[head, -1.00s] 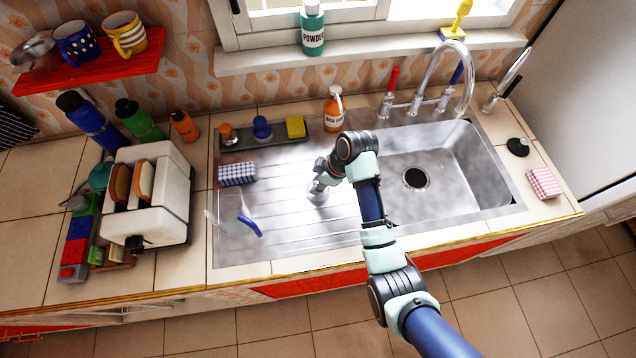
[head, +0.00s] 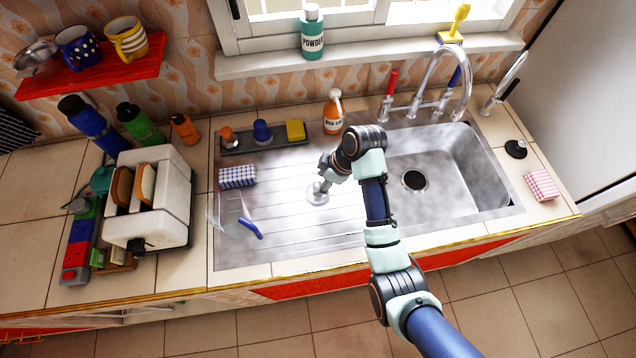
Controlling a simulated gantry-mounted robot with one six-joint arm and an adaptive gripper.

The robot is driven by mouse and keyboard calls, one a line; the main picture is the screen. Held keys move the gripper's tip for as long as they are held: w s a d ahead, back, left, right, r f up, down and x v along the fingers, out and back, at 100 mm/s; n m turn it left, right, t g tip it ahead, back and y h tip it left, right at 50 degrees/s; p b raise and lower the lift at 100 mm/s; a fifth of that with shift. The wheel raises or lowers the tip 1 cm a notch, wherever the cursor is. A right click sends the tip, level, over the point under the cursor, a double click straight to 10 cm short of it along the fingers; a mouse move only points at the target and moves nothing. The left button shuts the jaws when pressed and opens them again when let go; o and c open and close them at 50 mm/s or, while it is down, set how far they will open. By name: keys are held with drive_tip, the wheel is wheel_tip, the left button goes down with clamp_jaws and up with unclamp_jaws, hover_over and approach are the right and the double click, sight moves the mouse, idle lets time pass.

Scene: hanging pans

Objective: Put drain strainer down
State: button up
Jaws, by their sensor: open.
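The drain strainer (head: 317,196) is a small round grey metal disc lying on the ribbed steel drainboard (head: 290,222), left of the sink basin. My gripper (head: 324,184) is open, just above and to the upper right of the strainer. The fingers are small in the picture, and I cannot tell whether they touch it. The sink basin (head: 450,170) is empty, with a dark round drain hole (head: 414,180) in its floor.
A clear item with a blue handle (head: 250,228) and a blue checked cloth (head: 238,177) lie left on the drainboard. A tray (head: 283,141) with a yellow sponge (head: 295,130) and an orange soap bottle (head: 333,112) stand behind. The tall faucet (head: 430,68) rises behind the basin.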

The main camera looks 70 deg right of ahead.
drive_tip(key=p+v, duration=0.2)
drive_tip(key=v, duration=0.6)
drive_tip(key=shift+s+r, duration=0.15)
drive_tip(key=shift+r, duration=0.15)
drive_tip(key=w+a+r+t+h, duration=0.1)
drive_tip(key=w+a+r, duration=0.1)
drive_tip(key=w+a, duration=0.55)
drive_tip(key=w+a+r+t+h, duration=0.1)
drive_tip(key=w+a+r+t, duration=0.15)
drive_tip(key=w+a, duration=0.5)
drive_tip(key=a+r+t, duration=0.1)
drive_tip(key=a+r, duration=0.3)
drive_tip(key=a, duration=0.4)
drive_tip(key=a+r+m+t+y, duration=0.1)
drive_tip(key=a+r+t, duration=0.1)
drive_tip(key=a+r, duration=0.2)
drive_tip(key=a+r+t, duration=0.2)
drive_tip(key=a+r, duration=0.2)
drive_tip(key=a, duration=0.7)
drive_tip(key=shift+a, duration=0.3)
